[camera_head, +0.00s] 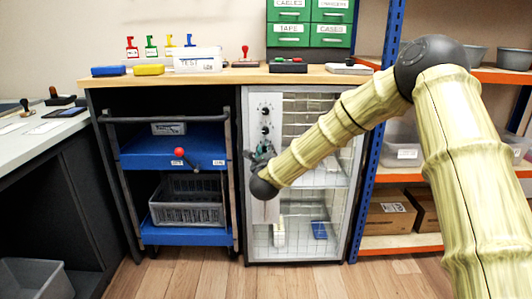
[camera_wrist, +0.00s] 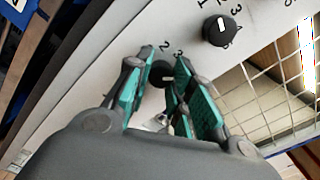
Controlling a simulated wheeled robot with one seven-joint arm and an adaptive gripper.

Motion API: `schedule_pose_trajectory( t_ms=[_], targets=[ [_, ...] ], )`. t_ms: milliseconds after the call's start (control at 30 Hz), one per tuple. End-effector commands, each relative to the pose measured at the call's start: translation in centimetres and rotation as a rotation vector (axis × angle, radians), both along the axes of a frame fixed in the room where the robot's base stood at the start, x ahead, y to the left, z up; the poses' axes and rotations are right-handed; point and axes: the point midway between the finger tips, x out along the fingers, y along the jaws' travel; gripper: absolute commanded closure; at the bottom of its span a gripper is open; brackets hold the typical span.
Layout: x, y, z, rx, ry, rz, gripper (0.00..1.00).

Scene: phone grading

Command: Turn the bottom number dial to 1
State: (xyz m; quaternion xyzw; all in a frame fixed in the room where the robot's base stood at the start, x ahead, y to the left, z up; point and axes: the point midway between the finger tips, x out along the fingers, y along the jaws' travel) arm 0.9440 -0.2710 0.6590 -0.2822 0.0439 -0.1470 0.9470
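A light grey control panel (camera_head: 268,185) stands upright on the cabinet front. Two black dials, the top one (camera_head: 265,109) and one below it (camera_head: 265,128), show above my gripper (camera_head: 262,152), which hides the panel just beneath them. In the wrist view, a black dial (camera_wrist: 161,73) sits between the two teal-padded fingers of my gripper (camera_wrist: 160,80), with the numbers 2 and 3 beside it. The fingers are apart around this dial; any contact is unclear. Its white mark points right. Another black numbered dial (camera_wrist: 217,31) lies up and right, clear of the fingers.
A wire-mesh cabinet door (camera_head: 318,190) lies right of the panel. A blue-shelved trolley (camera_head: 170,235) with a red-knobbed lever (camera_head: 180,152) stands to the left. The wooden worktop (camera_head: 225,77) above holds stamps and pads. A blue shelf post (camera_head: 375,165) stands right.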

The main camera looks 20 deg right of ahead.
Motion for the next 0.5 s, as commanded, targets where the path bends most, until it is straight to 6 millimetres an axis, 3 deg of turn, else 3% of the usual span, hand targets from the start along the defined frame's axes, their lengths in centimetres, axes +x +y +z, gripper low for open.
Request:
schedule_pose_trajectory(
  t_ms=[500],
  targets=[
    [-0.03,-0.06,0.16,-0.084,0.026,-0.001,1.00]
  ],
)
